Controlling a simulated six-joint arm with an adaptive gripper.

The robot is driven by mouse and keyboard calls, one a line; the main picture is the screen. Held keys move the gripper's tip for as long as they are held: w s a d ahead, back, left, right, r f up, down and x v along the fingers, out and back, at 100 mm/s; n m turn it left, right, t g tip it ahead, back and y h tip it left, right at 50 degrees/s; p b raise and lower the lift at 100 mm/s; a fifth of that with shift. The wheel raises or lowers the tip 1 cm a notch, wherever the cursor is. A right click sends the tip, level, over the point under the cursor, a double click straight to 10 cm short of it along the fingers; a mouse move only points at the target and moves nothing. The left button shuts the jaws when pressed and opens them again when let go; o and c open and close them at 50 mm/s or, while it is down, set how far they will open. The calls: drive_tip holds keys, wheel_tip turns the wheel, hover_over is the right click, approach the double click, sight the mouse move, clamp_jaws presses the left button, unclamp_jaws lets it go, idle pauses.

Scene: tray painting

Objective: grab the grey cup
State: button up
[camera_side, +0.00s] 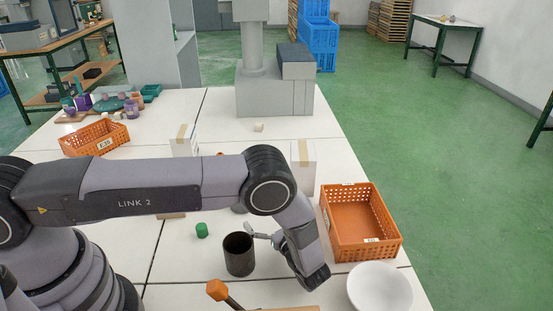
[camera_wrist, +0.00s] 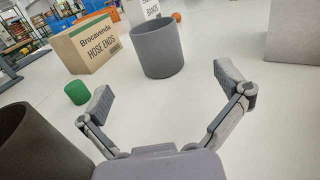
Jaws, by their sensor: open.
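The grey cup (camera_wrist: 157,50) stands upright on the white table in the wrist view, ahead of my gripper (camera_wrist: 164,92). The fingers are spread apart with nothing between them, and the cup is beyond the fingertips, roughly centred between them. In the side view my gripper (camera_side: 263,236) is low over the table, beside a dark cup (camera_side: 238,256). There the grey cup (camera_side: 239,208) is mostly hidden behind my arm, with only a small part showing. The dark cup also shows at the left edge of the wrist view (camera_wrist: 38,148), close to the left finger.
A green cylinder (camera_wrist: 77,92) and a cardboard box (camera_wrist: 86,46) stand left of the grey cup. A white box (camera_wrist: 291,32) stands to the right. An orange crate (camera_side: 340,247), white bowl (camera_side: 380,290) and orange-headed tool (camera_side: 217,290) are nearby in the side view.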

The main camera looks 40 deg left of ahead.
drive_tip(key=x, duration=0.6)
drive_tip(key=shift+s, duration=0.1)
drive_tip(key=x, duration=0.5)
drive_tip(key=shift+s+a, duration=0.15)
drive_tip(key=shift+a, duration=0.05)
drive_tip(key=shift+c, duration=0.2)
drive_tip(key=c, duration=1.2)
